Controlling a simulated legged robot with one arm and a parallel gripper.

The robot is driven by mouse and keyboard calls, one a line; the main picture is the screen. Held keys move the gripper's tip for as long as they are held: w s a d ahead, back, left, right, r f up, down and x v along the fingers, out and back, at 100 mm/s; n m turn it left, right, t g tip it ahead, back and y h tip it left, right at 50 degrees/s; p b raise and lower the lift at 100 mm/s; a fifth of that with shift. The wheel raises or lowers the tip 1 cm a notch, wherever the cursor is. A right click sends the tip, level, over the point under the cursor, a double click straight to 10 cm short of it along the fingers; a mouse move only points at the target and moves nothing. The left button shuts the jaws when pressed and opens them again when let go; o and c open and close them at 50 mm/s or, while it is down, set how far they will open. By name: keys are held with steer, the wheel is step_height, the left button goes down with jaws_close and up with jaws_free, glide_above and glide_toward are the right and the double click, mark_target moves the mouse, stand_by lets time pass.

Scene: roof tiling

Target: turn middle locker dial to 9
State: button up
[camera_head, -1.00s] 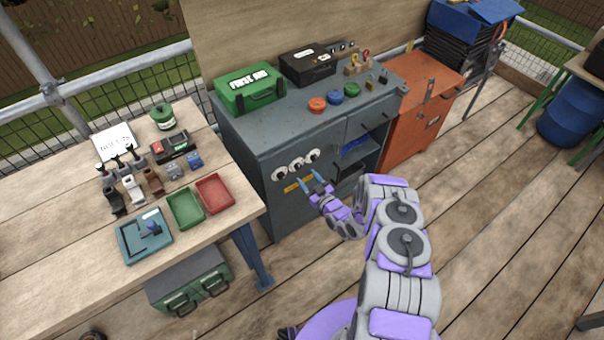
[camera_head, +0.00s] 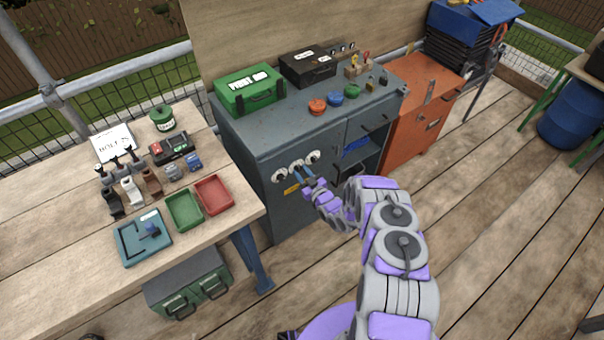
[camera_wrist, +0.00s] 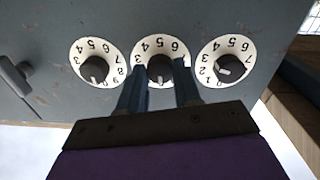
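The grey locker (camera_head: 262,140) has three white dials with dark knobs on its front. The middle dial (camera_head: 296,164) shows upside-down numbers in the wrist view (camera_wrist: 160,47). My gripper (camera_head: 303,172) is at the middle dial. In the wrist view my gripper's (camera_wrist: 160,82) two blue fingers stand apart, one on each side of the dark middle knob (camera_wrist: 159,69). Whether they touch the knob I cannot tell. The fingers cover part of the dial's numbers, and the number it is set to is unclear.
The two other dials, (camera_wrist: 95,62) and (camera_wrist: 227,60), sit close on either side. A dark handle (camera_wrist: 15,76) sticks out at the wrist view's left. A yellow label (camera_head: 291,189) is below the dials. A wooden workbench (camera_head: 60,230) stands left of the locker.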

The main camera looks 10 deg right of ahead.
steer(key=c, duration=0.5)
steer(key=shift+n, duration=0.3)
steer(key=n+p, duration=0.3)
steer(key=n, duration=0.1)
steer(key=shift+f+n, duration=0.1)
steer(key=shift+n, duration=1.2)
steer(key=o, duration=1)
steer(key=shift+o, duration=0.2)
